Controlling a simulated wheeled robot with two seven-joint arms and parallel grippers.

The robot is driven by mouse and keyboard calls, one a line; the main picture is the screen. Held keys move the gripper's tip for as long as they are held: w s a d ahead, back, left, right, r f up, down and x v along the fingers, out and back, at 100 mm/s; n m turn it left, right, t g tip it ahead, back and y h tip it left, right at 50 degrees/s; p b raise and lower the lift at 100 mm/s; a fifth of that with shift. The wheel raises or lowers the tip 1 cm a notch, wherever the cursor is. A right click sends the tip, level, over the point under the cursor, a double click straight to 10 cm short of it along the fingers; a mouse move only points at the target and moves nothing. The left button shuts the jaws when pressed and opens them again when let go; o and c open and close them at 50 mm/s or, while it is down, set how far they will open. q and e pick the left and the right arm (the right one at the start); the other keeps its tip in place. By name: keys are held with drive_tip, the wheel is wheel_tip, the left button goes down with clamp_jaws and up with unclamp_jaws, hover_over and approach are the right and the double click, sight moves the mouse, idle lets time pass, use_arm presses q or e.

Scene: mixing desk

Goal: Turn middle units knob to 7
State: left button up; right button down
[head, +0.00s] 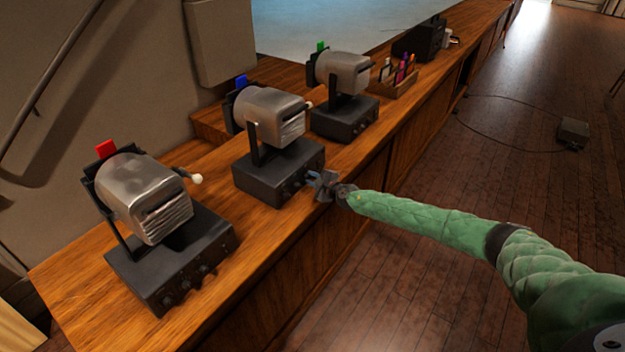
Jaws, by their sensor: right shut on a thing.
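Three lamp-like units stand in a row on the wooden desk. The middle unit (265,181) has a silver head with a blue tab and a dark base with small knobs on its front. My right gripper (314,180) is at the right end of that base's front, shut on a knob. The knob itself is hidden by the fingers, and its number cannot be read. The near unit (166,274) has a red tab, and the far unit (347,117) has a green tab. My left gripper is not in view.
The wooden desk (82,290) runs from near left to far right. A holder with coloured items (397,79) and a dark box (420,40) stand farther along it. A small box with a cable (573,132) lies on the floor.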

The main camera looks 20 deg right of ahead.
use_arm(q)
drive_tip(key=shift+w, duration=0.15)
